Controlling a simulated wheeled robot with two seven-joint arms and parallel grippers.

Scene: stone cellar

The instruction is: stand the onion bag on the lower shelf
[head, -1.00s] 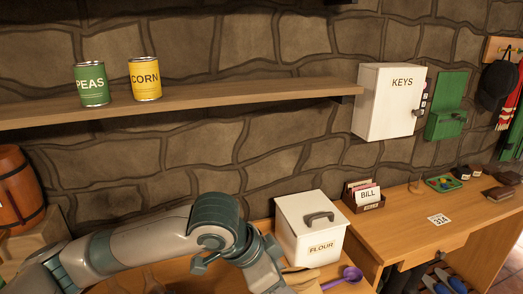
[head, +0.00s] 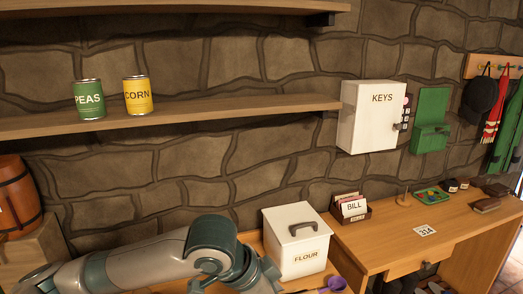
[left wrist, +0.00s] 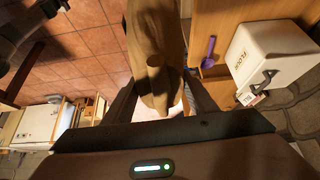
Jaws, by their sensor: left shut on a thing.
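The left wrist view shows a tan bag (left wrist: 152,35) with a gathered, knotted end between the fingers of my left gripper (left wrist: 160,100), which is shut on it. I take it for the onion bag; no label shows, and part of it is cut off at the top of the picture. In the head view my left arm crosses the bottom, and its gripper and the bag are below the frame. The lower shelf (head: 230,121) is a long wooden plank on the stone wall. My right gripper is in neither view.
A peas can (head: 89,99) and a corn can (head: 138,96) stand on the lower shelf, with bare plank to their right. An upper shelf (head: 180,10) runs above. A white key box (head: 368,118) hangs at the shelf's right end. A flour bin (head: 295,243) stands below.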

